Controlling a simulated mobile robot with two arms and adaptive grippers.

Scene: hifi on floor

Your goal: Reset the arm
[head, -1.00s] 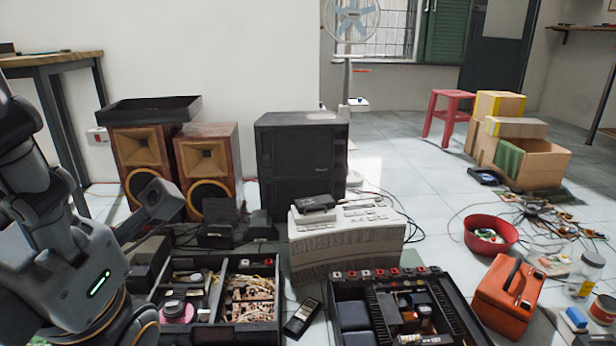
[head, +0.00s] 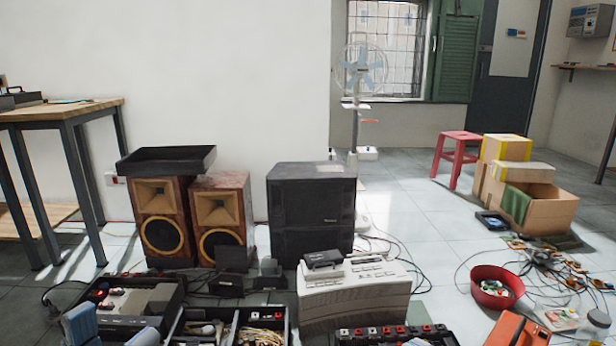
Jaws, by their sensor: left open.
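My left gripper (head: 112,332) shows only at the bottom left edge of the head view. Two blue-grey fingertips stick up there, apart from each other, with nothing seen between them. They appear in front of an open dark case (head: 160,312) on the floor; whether they touch it cannot be told. The rest of my left arm is below the picture. My right gripper is not in view.
Two wooden speakers (head: 219,215), a black cabinet (head: 311,212) and a beige device (head: 353,294) stand on the floor. A wooden table (head: 66,115) is at left. A red bowl (head: 496,287), an orange case (head: 517,331) and cables lie at right.

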